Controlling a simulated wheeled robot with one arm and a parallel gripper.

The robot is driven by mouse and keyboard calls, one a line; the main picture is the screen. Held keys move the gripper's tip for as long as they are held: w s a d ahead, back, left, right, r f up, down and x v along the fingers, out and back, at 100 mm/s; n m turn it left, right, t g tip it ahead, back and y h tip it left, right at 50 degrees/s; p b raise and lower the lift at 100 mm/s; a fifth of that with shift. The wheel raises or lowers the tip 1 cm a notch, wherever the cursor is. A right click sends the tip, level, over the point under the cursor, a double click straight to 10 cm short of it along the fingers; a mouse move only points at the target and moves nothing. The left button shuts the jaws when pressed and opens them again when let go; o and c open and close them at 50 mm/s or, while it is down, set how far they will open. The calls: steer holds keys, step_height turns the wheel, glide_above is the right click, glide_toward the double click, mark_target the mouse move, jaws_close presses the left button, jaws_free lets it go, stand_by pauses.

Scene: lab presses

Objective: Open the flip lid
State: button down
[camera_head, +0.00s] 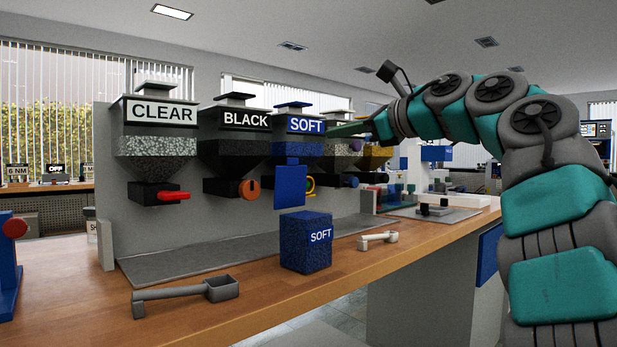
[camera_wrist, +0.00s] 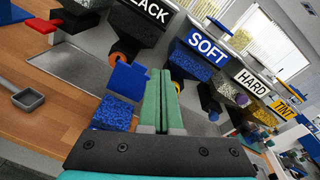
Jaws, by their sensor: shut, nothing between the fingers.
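A blue box labelled SOFT (camera_head: 306,243) stands on the wooden bench. A flat blue lid panel (camera_head: 290,186) stands upright above its back edge, and its hinge is not clear. In the wrist view the lid (camera_wrist: 127,80) rises behind the box, whose speckled blue top (camera_wrist: 113,113) shows uncovered. My gripper (camera_head: 330,131) is at hopper-label height, up and to the right of the lid, with its green fingers pointing left. In the wrist view the fingers (camera_wrist: 160,73) are together and empty, just right of the lid and overlapping its edge in the picture; contact cannot be told.
Hoppers labelled CLEAR (camera_head: 160,115), BLACK (camera_head: 244,120) and SOFT (camera_head: 305,125) line the wall panel behind, with coloured valves below. A grey scoop (camera_head: 190,294) lies left of the box, a pale scoop (camera_head: 378,240) to its right. The bench's front left is mostly bare.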

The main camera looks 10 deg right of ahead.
step_height(320, 180, down, 5)
steer(key=s+d+n+b, duration=0.2)
steer(key=n+b, duration=0.4)
steer(key=n, duration=0.1)
steer(key=n+t+y, duration=0.2)
steer(key=n, duration=0.4)
glide_toward(294, 160)
steer(key=x, duration=0.6)
steer(key=shift+s+r, duration=0.1)
steer(key=shift+r, duration=0.1)
steer(key=shift+w+a+f, duration=0.1)
steer(key=shift+w+a, duration=0.1)
steer(key=shift+w, duration=0.2)
steer(key=shift+g+h, duration=0.3)
